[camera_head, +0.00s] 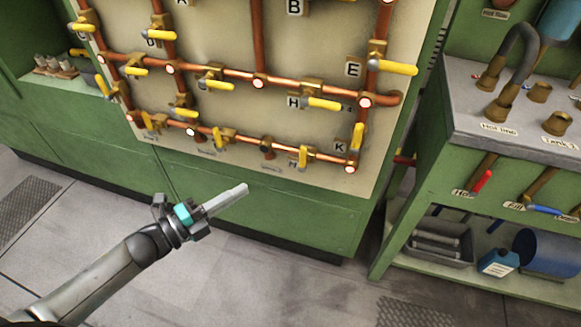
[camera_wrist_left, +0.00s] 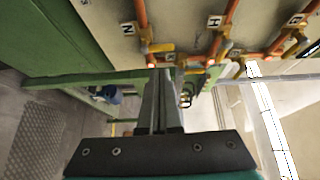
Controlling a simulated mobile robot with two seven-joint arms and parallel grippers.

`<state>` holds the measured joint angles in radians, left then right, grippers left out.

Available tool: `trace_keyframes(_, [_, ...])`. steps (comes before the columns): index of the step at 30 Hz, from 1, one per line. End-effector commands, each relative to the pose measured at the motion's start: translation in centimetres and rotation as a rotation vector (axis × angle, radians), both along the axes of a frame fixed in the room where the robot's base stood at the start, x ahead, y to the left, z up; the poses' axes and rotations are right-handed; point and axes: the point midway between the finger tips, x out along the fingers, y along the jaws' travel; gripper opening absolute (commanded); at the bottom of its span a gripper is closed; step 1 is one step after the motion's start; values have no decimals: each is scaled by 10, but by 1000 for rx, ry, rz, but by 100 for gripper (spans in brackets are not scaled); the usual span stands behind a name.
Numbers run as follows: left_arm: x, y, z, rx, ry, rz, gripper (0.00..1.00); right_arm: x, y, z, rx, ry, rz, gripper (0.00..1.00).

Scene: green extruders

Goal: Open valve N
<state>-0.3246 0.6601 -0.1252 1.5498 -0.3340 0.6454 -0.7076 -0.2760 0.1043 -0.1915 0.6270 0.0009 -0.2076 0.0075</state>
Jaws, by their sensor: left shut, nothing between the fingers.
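In the left wrist view, valve N has a yellow handle (camera_wrist_left: 158,48) on a copper pipe, just right of a white label N (camera_wrist_left: 127,28). My left gripper (camera_head: 243,190) is shut and empty, in front of the green base below the bottom pipe row. In the left wrist view, its fingers (camera_wrist_left: 160,72) point toward the panel, with their tips just below valve N in the picture. My right gripper is not in view.
Several other yellow-handled valves sit on the copper pipes. The floor in front is clear.

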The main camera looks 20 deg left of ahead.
Motion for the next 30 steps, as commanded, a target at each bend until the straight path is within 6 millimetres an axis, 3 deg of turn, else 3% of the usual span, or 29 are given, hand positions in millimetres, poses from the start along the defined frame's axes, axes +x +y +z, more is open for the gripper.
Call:
trace_keyframes(14, [2, -4, 5, 8, -18, -15, 0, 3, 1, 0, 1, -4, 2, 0])
trace_keyframes(30, [67, -50, 5, 7, -20, -14, 0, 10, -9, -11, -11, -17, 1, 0])
